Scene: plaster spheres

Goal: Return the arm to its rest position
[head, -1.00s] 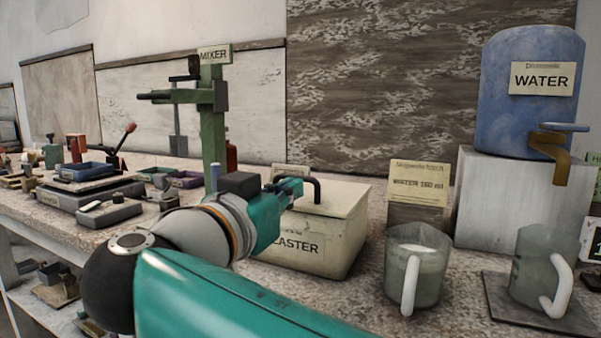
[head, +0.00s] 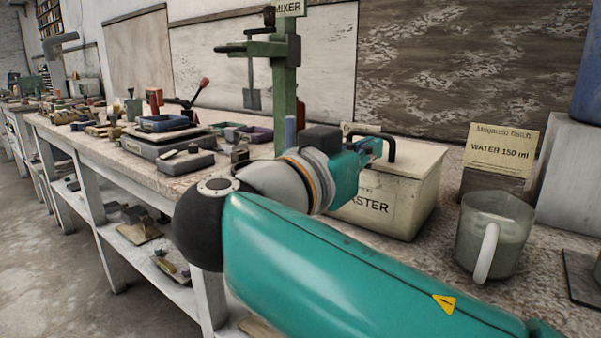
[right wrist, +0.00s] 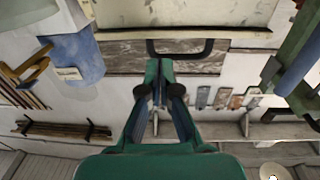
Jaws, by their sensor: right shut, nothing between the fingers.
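My right arm reaches in teal across the middle of the head view. Its gripper (head: 374,150) is in front of the black handle of the plaster bin (head: 415,190); I cannot tell from this view whether they touch. In the right wrist view the two fingers (right wrist: 159,68) are together with nothing between them, and the bin's black handle (right wrist: 205,54) shows just beyond the tips. The bin is a cream box with its lid on and its label partly hidden by my arm. My left gripper is not in view.
A green mixer stand (head: 285,85) rises behind my right wrist. A clear jug (head: 510,240) with a white handle stands right of the bin. A scale (head: 170,148) and small tools crowd the bench at left. The floor (head: 50,240) at left is open.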

